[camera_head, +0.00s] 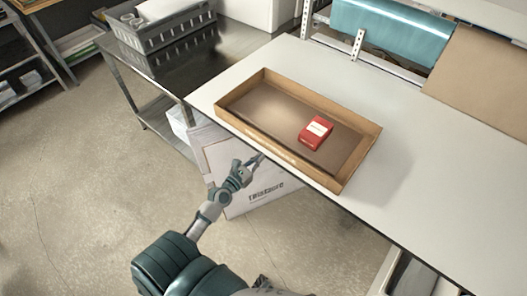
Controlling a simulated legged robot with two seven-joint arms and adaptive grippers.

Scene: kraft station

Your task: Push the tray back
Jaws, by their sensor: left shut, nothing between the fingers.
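A shallow brown cardboard tray (262,143) lies on the white tabletop, its near long side close to the table's front edge. A red box with a white label (316,132) lies inside the tray, right of its middle. My left gripper (259,158) is shut and empty. It shows just below the near wall of the tray, at the table's front edge; I cannot tell whether it touches the tray. My right gripper is not in view.
The white table (430,170) is clear right of the tray and behind it. A teal roll (390,32) and a brown sheet (480,75) are at the back. A large carton (222,160) stands below the table edge. A metal bench with a grey crate (160,28) is at the left.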

